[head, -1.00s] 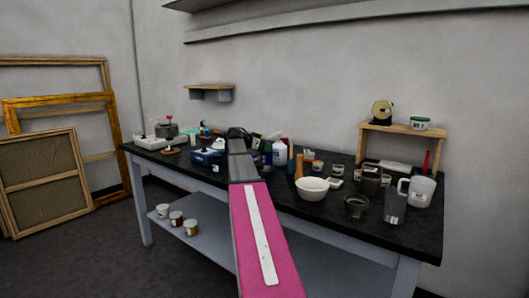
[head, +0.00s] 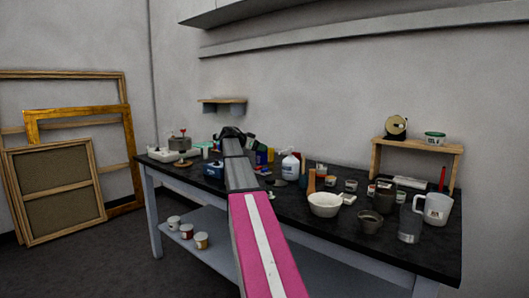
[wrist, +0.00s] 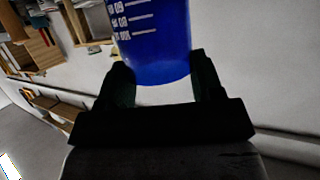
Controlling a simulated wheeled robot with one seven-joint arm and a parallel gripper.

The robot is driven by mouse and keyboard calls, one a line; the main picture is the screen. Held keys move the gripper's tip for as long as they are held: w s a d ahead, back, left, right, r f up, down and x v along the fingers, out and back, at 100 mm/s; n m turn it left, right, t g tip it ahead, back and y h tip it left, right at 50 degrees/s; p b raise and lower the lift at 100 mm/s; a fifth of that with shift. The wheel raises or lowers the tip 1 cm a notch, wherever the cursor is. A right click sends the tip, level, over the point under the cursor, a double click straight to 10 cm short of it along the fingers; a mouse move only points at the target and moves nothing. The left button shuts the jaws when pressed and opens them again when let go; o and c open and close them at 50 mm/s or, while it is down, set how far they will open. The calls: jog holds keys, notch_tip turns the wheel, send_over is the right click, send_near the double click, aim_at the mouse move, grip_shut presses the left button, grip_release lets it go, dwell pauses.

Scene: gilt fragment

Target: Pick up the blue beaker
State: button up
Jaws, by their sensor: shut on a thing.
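The blue beaker (wrist: 156,40) has white measuring marks and fills the top middle of the wrist view. My gripper (wrist: 162,72) has one dark finger on each side of it and is shut on it. The beaker's upper part is cut off by the frame edge. In the head view my gripper (head: 234,133) is at the far end of my pink and grey arm, over the back of the dark-topped table (head: 290,225). I cannot make out the beaker there; the arm and gripper likely cover it.
A white bowl (head: 325,204), a dark cup (head: 369,220), a clear beaker (head: 410,223) and a white jug (head: 433,208) stand on the table's right part. A spray bottle (head: 290,166) stands near my arm. A small wall shelf (head: 222,101) hangs behind. Frames (head: 52,190) lean at left.

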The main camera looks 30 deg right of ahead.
jog(key=shift+w+a+r, duration=0.85)
jog(key=shift+w+a, duration=0.1)
jog(key=shift+a, duration=0.05)
jog(key=shift+a, duration=0.1)
dwell(1.4)
